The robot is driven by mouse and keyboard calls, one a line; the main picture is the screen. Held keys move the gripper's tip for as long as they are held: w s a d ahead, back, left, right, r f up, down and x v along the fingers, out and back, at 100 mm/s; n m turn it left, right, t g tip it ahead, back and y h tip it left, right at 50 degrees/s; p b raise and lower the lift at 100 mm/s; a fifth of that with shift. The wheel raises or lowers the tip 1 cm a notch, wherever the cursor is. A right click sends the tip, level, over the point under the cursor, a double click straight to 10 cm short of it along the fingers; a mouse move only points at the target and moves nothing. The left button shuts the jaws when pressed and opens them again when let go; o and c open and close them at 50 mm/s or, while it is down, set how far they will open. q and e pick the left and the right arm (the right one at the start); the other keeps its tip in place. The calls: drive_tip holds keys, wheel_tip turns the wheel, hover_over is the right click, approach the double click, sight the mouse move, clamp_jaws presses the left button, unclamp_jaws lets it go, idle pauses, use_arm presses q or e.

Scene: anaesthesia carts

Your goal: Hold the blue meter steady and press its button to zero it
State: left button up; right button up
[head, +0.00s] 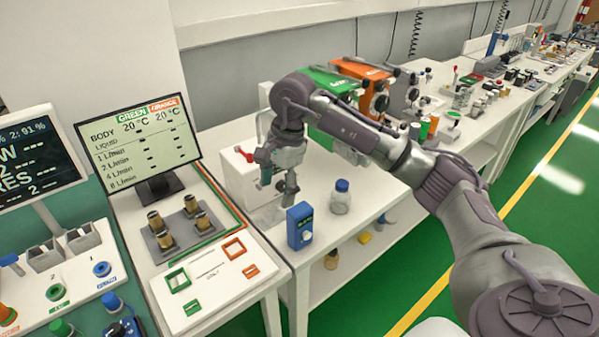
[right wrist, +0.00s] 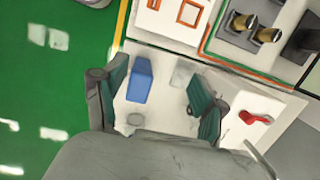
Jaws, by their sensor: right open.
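The blue meter (head: 300,226) stands upright near the front edge of the white bench, with a small dark display and a light round spot low on its front. In the right wrist view the meter (right wrist: 139,82) shows from above, between the spread fingers and nearer the left one. My right gripper (head: 278,188) is open and empty, above and behind the meter in the head view. It also shows in the right wrist view (right wrist: 158,97). I see no contact with the meter. The button cannot be made out clearly. My left gripper is not in view.
A clear jar with a blue cap (head: 340,197) stands right of the meter. A white box with a red lever (head: 240,180) is behind the gripper. A monitor (head: 140,145) and a block with brass cylinders (head: 178,228) stand left. Green and orange devices (head: 360,72) stand further back.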

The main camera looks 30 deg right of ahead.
drive_tip(key=r+h, duration=0.2)
hover_over(300, 209)
use_arm(q)
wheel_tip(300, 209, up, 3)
drive_tip(key=p, duration=0.3)
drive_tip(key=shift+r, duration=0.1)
use_arm(e)
wheel_tip(300, 209, down, 14)
drive_tip(key=shift+r, duration=0.1)
drive_tip(key=shift+c, duration=0.4)
clamp_jaws()
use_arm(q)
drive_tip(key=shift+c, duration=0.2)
